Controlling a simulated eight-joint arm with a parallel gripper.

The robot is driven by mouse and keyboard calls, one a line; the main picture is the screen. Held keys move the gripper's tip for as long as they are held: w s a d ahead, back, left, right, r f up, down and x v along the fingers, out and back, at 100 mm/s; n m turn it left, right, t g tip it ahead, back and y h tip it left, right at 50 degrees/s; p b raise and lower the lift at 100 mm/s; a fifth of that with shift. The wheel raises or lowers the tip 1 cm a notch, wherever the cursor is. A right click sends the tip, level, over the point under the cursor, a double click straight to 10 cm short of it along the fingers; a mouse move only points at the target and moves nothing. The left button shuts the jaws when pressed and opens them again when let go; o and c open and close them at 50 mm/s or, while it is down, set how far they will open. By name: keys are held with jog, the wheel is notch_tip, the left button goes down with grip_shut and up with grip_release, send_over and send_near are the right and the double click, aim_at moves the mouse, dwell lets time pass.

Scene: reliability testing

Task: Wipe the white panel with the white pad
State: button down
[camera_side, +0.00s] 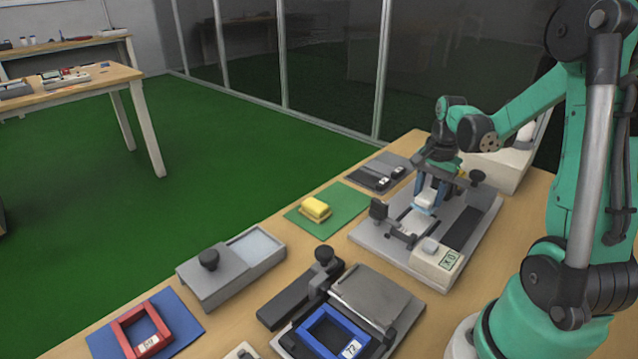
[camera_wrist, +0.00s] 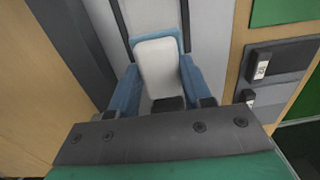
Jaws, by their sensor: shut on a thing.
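My gripper (camera_side: 429,192) has blue fingers shut on the white pad (camera_side: 425,198), over the grey test fixture (camera_side: 368,236). In the wrist view the white pad (camera_wrist: 159,66), with a blue edge, sits between the fingers of my gripper (camera_wrist: 159,82). The white panel (camera_side: 416,223) lies flat in the fixture between dark rails, partly hidden by the pad and fingers. Part of it shows beyond the pad in the wrist view (camera_wrist: 151,15). The pad is at the panel's far end; I cannot tell whether they touch.
A white box with a display (camera_side: 437,263) sits at the fixture's front. A yellow block (camera_side: 315,208) lies on a green mat (camera_side: 341,208) to the left. A blue frame (camera_side: 326,333), a red frame (camera_side: 141,329) and a grey lidded tray (camera_side: 225,281) stand nearer the front.

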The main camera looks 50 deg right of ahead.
jog(key=shift+r, duration=2.75)
